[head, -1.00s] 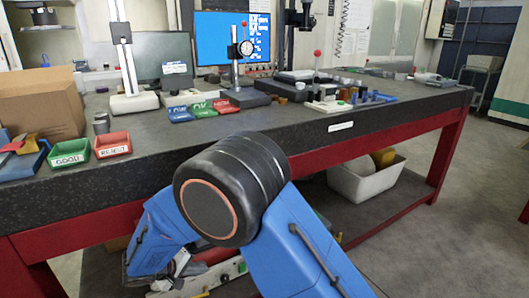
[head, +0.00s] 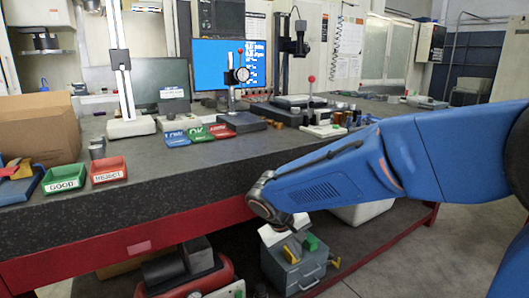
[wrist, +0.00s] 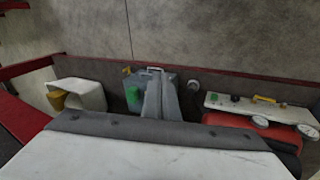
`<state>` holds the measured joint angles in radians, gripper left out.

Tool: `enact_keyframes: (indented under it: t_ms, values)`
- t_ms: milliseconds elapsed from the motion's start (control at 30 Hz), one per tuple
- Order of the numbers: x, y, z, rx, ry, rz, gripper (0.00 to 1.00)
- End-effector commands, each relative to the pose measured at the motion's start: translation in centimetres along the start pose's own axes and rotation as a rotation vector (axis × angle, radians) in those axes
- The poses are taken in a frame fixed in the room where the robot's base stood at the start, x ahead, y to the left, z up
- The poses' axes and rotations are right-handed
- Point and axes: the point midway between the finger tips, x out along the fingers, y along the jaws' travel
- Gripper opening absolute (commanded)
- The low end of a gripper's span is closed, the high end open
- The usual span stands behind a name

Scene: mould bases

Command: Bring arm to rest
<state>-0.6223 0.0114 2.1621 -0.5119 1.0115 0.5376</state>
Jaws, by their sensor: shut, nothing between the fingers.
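My blue arm (head: 345,165) reaches across the head view from the right edge, its forearm sloping down to the left in front of the bench. In the head view its far end hangs by the bench's front edge, above a grey toolbox (head: 293,270) on the lower shelf. In the wrist view my gripper (wrist: 160,82) shows as two grey fingers, close together with nothing between them. They overlap the toolbox (wrist: 133,79) in that view; I cannot tell the distance between them. The fingers are hard to make out in the head view.
The granite-topped bench (head: 150,190) carries a green GOOD bin (head: 64,177), a red REJECT bin (head: 108,171) and gauge stands. Below are a red compressor (head: 195,272) and a white bin (wrist: 85,93). Open floor (head: 440,245) lies at the right.

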Motion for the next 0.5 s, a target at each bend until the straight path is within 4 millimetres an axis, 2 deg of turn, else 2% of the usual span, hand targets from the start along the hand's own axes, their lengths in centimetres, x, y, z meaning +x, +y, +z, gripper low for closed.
enact_keyframes:
  t_ms: [33,200,500]
  values:
    - [-0.4,1.6,1.1,0.024,0.001,-0.015,0.00]
    - [-1.4,5.4,5.0,0.087,0.000,-0.069,0.00]
    - [-2.9,10.2,12.1,0.194,0.024,-0.156,0.00]
